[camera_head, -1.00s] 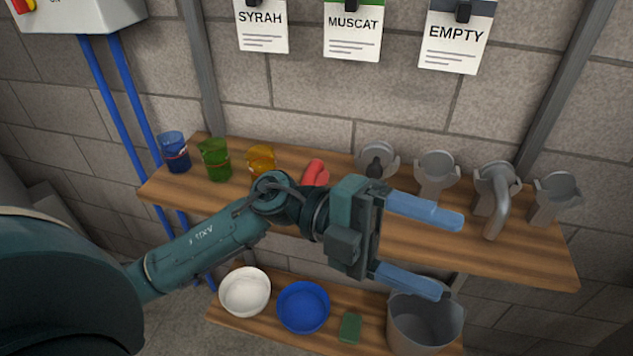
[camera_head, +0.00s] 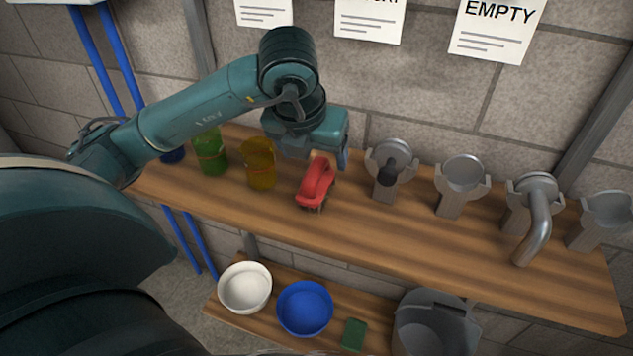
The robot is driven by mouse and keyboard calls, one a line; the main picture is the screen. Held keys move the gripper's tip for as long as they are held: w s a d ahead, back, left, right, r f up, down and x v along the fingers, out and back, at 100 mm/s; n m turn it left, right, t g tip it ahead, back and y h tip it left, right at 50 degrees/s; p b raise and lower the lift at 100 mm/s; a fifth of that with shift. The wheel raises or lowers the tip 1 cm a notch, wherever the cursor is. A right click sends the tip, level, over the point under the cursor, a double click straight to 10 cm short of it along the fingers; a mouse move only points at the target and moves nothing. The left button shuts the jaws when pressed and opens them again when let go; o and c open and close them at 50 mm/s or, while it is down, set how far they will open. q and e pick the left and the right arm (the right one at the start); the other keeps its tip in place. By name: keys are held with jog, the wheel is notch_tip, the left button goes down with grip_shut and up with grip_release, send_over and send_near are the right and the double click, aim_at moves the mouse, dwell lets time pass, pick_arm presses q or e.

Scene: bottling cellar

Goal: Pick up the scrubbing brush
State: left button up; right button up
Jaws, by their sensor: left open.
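The scrubbing brush (camera_head: 315,184) has a red handle and dark bristles underneath. It lies on the upper wooden shelf, right of the amber glass. My left gripper (camera_head: 328,160) is open and points down at the brush's far end. One blue finger shows just right of that end; the other finger is hidden. I cannot tell whether the fingers touch the brush or whether its far end lies between them. My right gripper is not in view.
Green (camera_head: 210,152) and amber (camera_head: 259,164) glasses stand left of the brush, a blue glass (camera_head: 173,155) partly hidden. Several metal fittings in holders stand right, the nearest with a black knob (camera_head: 388,174). The lower shelf holds white (camera_head: 245,287) and blue (camera_head: 305,309) bowls and a grey bucket (camera_head: 436,325).

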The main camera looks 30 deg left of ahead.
aim_at(315, 167)
pick_arm(q)
jog(key=shift+s+p+x, duration=0.1)
jog(key=shift+p+x, duration=0.1)
jog(key=shift+x, duration=1.45)
jog(key=shift+s+p+x, duration=0.15)
jog(key=shift+x, duration=1.55)
jog(key=shift+d, duration=0.1)
jog(key=c, duration=1.1)
notch_tip(315, 167, up, 10)
jog(key=shift+f, duration=0.1)
jog(key=o, duration=0.5)
jog(key=c, duration=0.4)
jog(key=shift+o, duration=0.2)
